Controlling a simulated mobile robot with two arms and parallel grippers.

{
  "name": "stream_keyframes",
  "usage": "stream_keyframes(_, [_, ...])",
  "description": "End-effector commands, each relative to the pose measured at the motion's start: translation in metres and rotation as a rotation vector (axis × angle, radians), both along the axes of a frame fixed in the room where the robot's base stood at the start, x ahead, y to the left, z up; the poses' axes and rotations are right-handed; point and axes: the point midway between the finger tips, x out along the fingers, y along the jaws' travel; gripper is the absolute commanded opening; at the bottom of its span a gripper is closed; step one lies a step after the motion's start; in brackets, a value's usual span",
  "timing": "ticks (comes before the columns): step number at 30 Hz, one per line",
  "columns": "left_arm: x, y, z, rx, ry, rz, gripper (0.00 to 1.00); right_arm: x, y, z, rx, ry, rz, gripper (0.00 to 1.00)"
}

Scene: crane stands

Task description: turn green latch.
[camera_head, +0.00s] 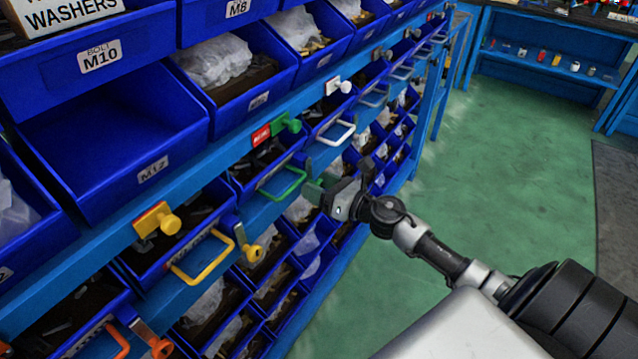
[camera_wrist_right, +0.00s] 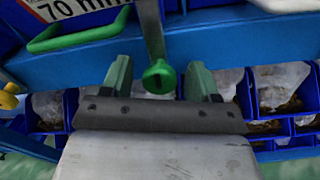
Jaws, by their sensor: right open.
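The green latch is a grey lever ending in a round green knob (camera_wrist_right: 158,77), in the right wrist view. The lever hangs down from the top of that view. My right gripper (camera_wrist_right: 160,68) is open, with one green-tinted finger on each side of the knob and visible gaps to both. In the head view my right gripper (camera_head: 322,188) is at the rack front, just right of the green drawer handle (camera_head: 283,184); the latch cannot be made out clearly there. The handle also shows in the wrist view (camera_wrist_right: 78,37). My left gripper is not in view.
A green knob (camera_head: 289,122) sits by a red label above the green handle. A yellow latch (camera_head: 250,252) and yellow handle (camera_head: 198,268) are to the left, an orange latch (camera_head: 155,343) at lower left. Blue bins fill the rack. Green floor (camera_head: 500,170) is clear on the right.

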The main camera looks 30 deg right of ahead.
Motion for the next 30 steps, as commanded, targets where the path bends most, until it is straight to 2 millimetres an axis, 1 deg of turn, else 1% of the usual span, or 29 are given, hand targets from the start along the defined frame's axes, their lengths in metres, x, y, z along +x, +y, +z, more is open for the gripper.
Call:
stream_keyframes(8, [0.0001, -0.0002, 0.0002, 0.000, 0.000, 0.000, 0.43, 0.0015, 0.0009, -0.0001, 0.001, 0.000, 0.000, 0.60])
stream_keyframes(11, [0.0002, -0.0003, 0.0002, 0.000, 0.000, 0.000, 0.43, 0.0014, 0.0008, -0.0001, 0.001, 0.000, 0.000, 0.47])
stream_keyframes(15, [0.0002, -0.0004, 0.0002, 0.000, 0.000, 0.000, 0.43, 0.0013, 0.0008, -0.0001, 0.001, 0.000, 0.000, 0.25])
stream_keyframes(18, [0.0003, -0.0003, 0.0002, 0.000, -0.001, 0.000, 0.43, 0.0013, 0.0008, -0.0001, 0.001, -0.001, 0.000, 0.11])
stream_keyframes(24, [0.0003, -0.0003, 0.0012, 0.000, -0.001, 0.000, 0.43, 0.0013, 0.0007, 0.0001, 0.013, 0.004, 0.000, 0.11])
stream_keyframes(30, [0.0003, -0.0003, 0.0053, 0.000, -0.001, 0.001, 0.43, 0.0013, 0.0007, 0.0009, 0.078, 0.033, -0.001, 0.11])
